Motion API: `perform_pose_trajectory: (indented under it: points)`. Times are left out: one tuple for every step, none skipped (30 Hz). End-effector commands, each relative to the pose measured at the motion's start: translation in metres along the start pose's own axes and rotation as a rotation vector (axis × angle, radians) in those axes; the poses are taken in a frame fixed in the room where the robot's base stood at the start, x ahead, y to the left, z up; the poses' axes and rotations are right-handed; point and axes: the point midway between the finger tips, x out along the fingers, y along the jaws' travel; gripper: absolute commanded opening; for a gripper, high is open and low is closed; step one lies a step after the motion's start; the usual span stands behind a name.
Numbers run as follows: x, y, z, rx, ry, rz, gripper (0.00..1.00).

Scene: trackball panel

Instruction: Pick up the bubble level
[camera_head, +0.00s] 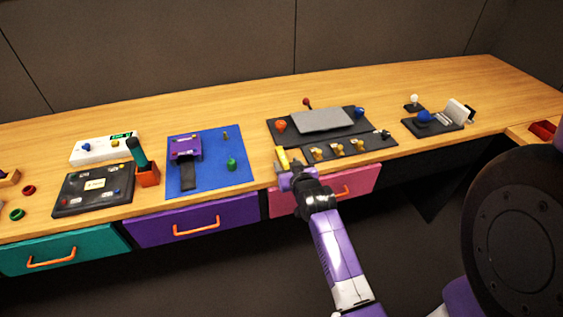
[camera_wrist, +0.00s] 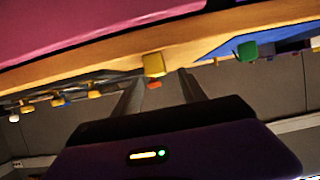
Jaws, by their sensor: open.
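A small yellow bar, which looks like the bubble level (camera_head: 282,158), lies near the front edge of the desk above the pink drawer, left of the black strip with yellow knobs. My gripper (camera_head: 291,170) is just in front of it at the desk edge, partly covering its near end. In the wrist view the yellow bar (camera_wrist: 154,65) shows end-on just beyond the gap between my two fingers (camera_wrist: 160,76). The fingers are spread and empty. Whether they touch the bar cannot be told.
A blue mat (camera_head: 208,178) with a purple device and a green knob lies to the left. A black panel (camera_head: 372,121) with a grey plate stands behind. The pink drawer (camera_head: 352,187) sits under the desk edge. Bare wood lies between mat and panel.

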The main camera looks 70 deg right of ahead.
Motion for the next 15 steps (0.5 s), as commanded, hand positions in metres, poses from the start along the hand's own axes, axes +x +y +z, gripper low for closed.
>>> perform_pose_trajectory:
  points:
    - [0.005, 0.001, -0.001, 0.000, 0.000, 0.001, 0.49]
    - [0.008, 0.001, -0.001, 0.000, 0.000, 0.001, 0.49]
    - [0.013, 0.001, -0.001, 0.000, -0.001, 0.002, 0.49]
    - [0.017, 0.002, -0.001, -0.001, 0.000, 0.002, 0.49]
    - [0.022, 0.002, -0.001, -0.002, 0.000, 0.002, 0.49]
    - [0.027, 0.002, -0.001, -0.002, -0.001, 0.002, 0.49]
    - [0.031, 0.002, -0.001, -0.002, 0.000, 0.002, 0.49]
    - [0.036, 0.001, 0.000, -0.001, 0.000, 0.001, 0.49]
    - [0.040, 0.001, 0.000, -0.001, 0.001, 0.000, 0.49]
    - [0.043, 0.001, 0.000, -0.001, 0.001, 0.000, 0.49]
    - [0.045, 0.000, 0.000, -0.001, 0.001, 0.000, 0.49]
    - [0.047, 0.000, 0.000, -0.001, 0.001, 0.000, 0.49]
    - [0.049, 0.001, 0.000, -0.001, 0.000, 0.000, 0.49]
    - [0.049, 0.001, 0.001, -0.001, 0.000, 0.000, 0.49]
    - [0.050, 0.001, 0.001, 0.000, 0.000, 0.000, 0.49]
